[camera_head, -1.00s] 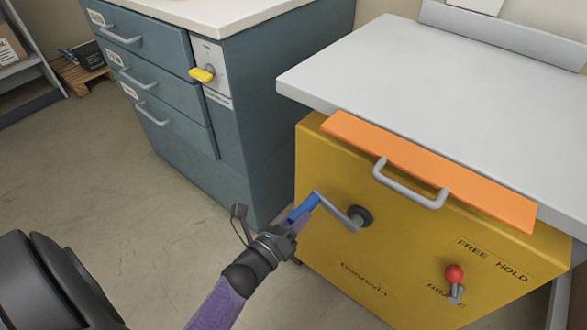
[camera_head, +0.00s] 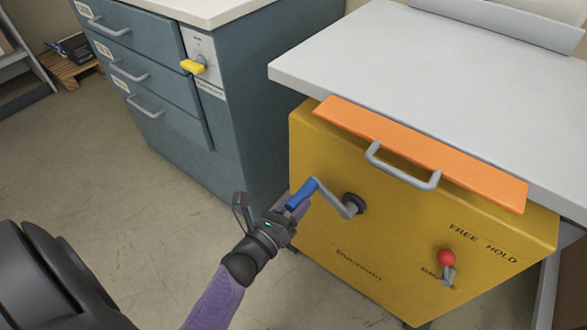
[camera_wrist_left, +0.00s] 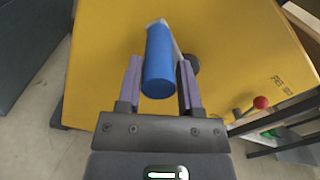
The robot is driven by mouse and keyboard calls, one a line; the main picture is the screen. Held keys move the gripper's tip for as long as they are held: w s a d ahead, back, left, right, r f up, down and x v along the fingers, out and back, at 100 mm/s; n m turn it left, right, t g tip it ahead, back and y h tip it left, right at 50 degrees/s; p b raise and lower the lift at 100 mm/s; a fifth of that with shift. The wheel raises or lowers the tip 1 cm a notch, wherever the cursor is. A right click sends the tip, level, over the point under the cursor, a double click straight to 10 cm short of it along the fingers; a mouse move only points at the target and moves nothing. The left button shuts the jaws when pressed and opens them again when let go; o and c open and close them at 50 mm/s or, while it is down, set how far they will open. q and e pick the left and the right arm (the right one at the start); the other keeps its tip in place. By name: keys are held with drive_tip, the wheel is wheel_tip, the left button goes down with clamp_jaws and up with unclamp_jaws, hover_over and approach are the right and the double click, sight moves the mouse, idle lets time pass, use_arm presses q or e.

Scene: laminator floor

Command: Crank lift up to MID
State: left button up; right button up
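The hand crank sticks out of the front of the yellow lift housing (camera_head: 400,235). Its grey arm (camera_head: 335,200) runs up and left from a dark hub to a blue grip (camera_head: 302,192). My left gripper (camera_head: 288,210) is at the lower left end of the blue grip. In the left wrist view the blue grip (camera_wrist_left: 159,62) lies between my two purple fingers (camera_wrist_left: 159,85), with a gap on each side, so the gripper is open around it. A brake lever with a red knob (camera_head: 446,257) sits below the FREE and HOLD labels. No MID mark shows. My right gripper is out of view.
A grey tabletop (camera_head: 400,60) overhangs the housing, with an orange panel (camera_head: 470,174) and a grey handle (camera_head: 402,178) below its edge. A blue-grey drawer cabinet (camera_head: 235,120) stands left. The floor (camera_head: 120,190) between is clear.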

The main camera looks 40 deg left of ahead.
use_arm(q)
drive_tip(key=o, duration=0.3)
drive_tip(key=shift+o, duration=0.2)
drive_tip(key=s+p, duration=0.2)
drive_tip(key=s, duration=0.8)
drive_tip(key=shift+a, duration=0.15)
